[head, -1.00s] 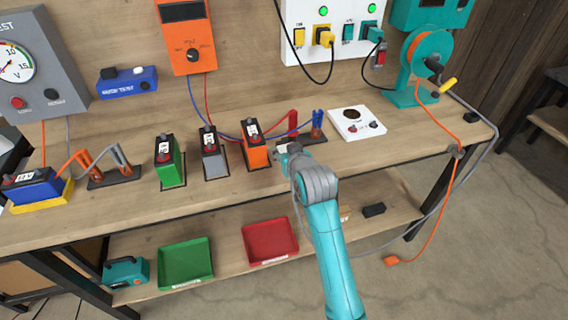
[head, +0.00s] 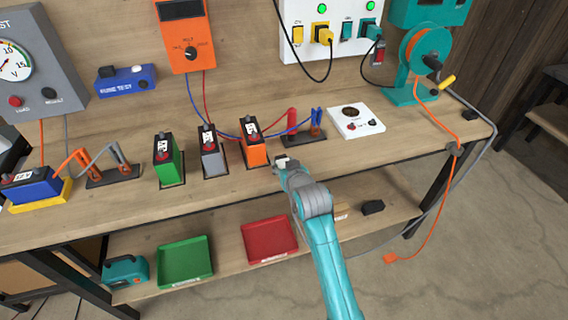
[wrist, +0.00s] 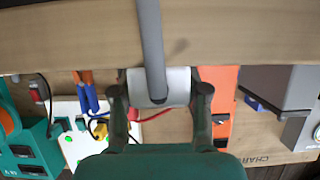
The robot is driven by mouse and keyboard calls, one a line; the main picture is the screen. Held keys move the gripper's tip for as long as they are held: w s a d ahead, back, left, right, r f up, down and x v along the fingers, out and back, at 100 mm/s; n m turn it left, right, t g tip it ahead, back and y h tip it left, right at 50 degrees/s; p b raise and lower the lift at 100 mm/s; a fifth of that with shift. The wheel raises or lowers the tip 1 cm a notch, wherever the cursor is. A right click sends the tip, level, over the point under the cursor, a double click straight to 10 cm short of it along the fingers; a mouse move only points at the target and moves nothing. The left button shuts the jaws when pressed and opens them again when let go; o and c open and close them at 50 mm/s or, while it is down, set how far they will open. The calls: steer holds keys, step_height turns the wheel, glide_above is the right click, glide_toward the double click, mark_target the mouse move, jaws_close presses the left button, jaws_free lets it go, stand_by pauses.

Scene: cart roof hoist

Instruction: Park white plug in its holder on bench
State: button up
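My gripper (head: 281,166) is over the bench's front edge, in front of the orange block. In the wrist view my gripper (wrist: 160,92) has its two fingers against the sides of a white plug (wrist: 180,86). A thick grey cable (wrist: 150,35) runs from the plug to the top of that view. In the head view the white plug (head: 288,161) is a small pale piece at my fingertips. I cannot tell which fixture is the plug's holder. A white box with a dark round opening (head: 343,125) stands on the bench to the right.
Green (head: 167,161), grey (head: 214,160) and orange (head: 255,153) blocks stand left of my gripper. Clips on a dark stand (head: 308,138) are behind it. A teal reel (head: 417,92) stands at right. An orange cable hangs to an orange plug (head: 390,258) on the floor. Bench front right is clear.

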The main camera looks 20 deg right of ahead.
steer(key=o, duration=0.4)
steer(key=shift+o, duration=0.2)
steer(key=v, duration=1)
steer(key=shift+s+r, duration=0.3)
steer(key=shift+r, duration=0.05)
